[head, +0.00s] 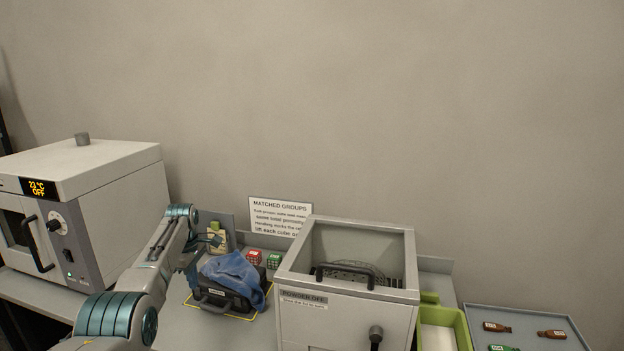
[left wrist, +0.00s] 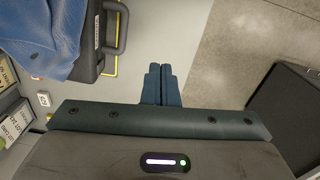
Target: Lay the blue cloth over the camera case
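The blue cloth (head: 234,270) lies crumpled over the top of the dark camera case (head: 212,300), hanging down its right side. The case's front, with its label and handle, is uncovered. In the left wrist view the cloth (left wrist: 45,30) covers most of the visible case, and the black handle (left wrist: 122,28) sticks out clear. My left gripper (left wrist: 162,72) has its fingers together with nothing between them, beside the case and apart from cloth and handle. In the head view its fingers are largely hidden by my arm. My right gripper is in neither view.
A yellow outline (head: 238,317) surrounds the case on the bench. An oven (head: 110,190) stands left, and an open grey box (head: 345,318) stands close right. Behind are a bottle (head: 217,240), a red cube (head: 253,257) and a green cube (head: 274,260). A green tray (head: 462,328) lies farther right.

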